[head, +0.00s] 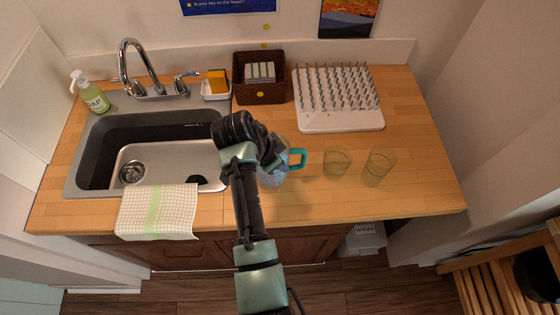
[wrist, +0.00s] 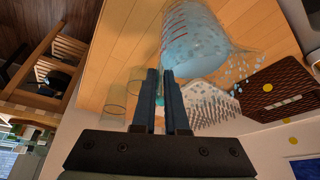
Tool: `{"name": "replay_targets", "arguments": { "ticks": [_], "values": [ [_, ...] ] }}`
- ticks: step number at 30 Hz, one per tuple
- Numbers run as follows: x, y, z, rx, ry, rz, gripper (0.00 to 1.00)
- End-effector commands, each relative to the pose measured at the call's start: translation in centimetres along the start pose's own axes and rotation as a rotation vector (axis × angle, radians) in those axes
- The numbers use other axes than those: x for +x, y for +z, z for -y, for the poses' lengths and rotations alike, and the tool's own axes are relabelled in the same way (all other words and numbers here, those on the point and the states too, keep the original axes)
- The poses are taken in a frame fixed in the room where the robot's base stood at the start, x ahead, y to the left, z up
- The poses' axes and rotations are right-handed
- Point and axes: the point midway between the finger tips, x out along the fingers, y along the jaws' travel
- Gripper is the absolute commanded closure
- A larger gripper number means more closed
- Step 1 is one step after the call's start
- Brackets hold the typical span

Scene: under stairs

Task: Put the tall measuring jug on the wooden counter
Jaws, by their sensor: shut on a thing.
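The tall measuring jug (head: 273,178) is clear and bluish with a teal handle (head: 298,158). In the head view it is just right of the sink, over the front part of the wooden counter (head: 425,150), partly hidden by my arm. In the wrist view the jug (wrist: 192,45) shows red markings and looks tilted, beyond the fingertips. My gripper (head: 272,158) is at the jug and shut on it; the wrist view shows its fingers (wrist: 160,74) close together. The exact grip point is hidden. I cannot tell whether the jug's base touches the counter.
Two glasses (head: 337,163) (head: 378,167) stand right of the jug. A white drying rack (head: 340,122) and a brown basket (head: 260,92) are behind. The sink (head: 160,158), with a checked towel (head: 157,212) over its front, is left. The counter's right end is clear.

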Motion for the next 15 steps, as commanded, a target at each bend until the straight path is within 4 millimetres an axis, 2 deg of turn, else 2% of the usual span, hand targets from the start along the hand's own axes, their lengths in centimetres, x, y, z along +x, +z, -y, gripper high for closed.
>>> {"name": "replay_targets", "arguments": {
  "ticks": [14, 15],
  "values": [
    [0.90, 0.30, 0.14, 0.003, -0.006, -0.004, 1.00],
    [1.11, 0.49, -0.03, 0.001, -0.001, 0.000, 0.88]
  ]
}}
